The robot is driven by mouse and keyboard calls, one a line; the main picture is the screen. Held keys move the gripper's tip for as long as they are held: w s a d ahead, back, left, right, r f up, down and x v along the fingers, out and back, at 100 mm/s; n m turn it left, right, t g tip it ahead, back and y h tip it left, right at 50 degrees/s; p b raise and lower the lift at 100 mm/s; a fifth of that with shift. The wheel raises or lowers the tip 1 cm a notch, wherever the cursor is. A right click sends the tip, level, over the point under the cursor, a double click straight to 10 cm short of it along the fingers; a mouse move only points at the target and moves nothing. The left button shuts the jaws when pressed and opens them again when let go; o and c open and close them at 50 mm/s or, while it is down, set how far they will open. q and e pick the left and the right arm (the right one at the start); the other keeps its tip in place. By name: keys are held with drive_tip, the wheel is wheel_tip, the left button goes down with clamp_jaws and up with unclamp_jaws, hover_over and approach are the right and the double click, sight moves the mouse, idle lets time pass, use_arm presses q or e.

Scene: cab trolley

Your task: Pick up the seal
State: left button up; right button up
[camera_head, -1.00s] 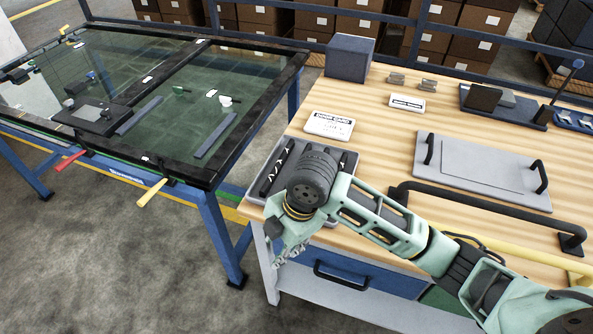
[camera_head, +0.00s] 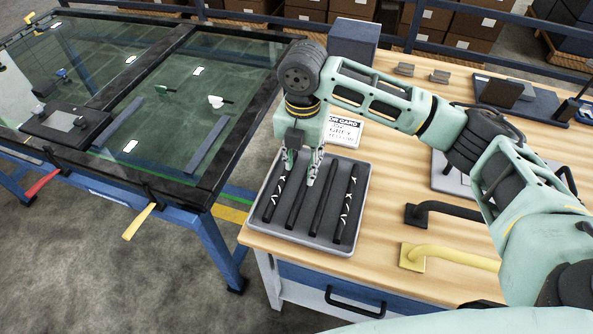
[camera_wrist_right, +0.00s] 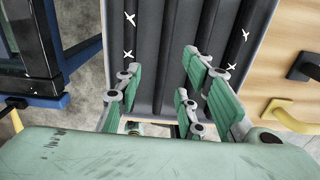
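Several long black seals lie side by side in a grey tray (camera_head: 286,239) on the wooden worktop. The leftmost seal (camera_head: 273,201) and the rightmost seal (camera_head: 348,204) carry white marks, and the middle ones (camera_head: 296,212) look plain. My right gripper (camera_head: 301,170) points down over the far part of the tray, its fingers apart and nothing between them. In the right wrist view the open fingers (camera_wrist_right: 170,88) frame the tray and its black strips (camera_wrist_right: 149,50). I cannot tell the exact height above the seals. My left gripper is not in view.
A glass-topped table (camera_head: 142,66) with a black frame stands to the left, across a narrow gap. A white printed card (camera_head: 345,134) lies behind the tray. A black handle (camera_head: 445,210) and a yellow handle (camera_head: 450,257) are to the right.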

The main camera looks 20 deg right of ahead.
sight(303, 186)
drive_tip(key=shift+f, duration=0.35)
drive_tip(key=f, duration=0.2)
drive_tip(key=s+f+p, duration=0.1)
drive_tip(key=f, duration=0.1)
drive_tip(key=shift+s+d, duration=0.15)
wheel_tip(303, 186, down, 2)
drive_tip(key=shift+f, duration=0.25)
drive_tip(key=shift+c, duration=1.4)
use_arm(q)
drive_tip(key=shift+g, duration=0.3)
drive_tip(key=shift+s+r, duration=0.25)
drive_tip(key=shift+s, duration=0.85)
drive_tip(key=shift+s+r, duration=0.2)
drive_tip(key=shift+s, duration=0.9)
use_arm(e)
clamp_jaws()
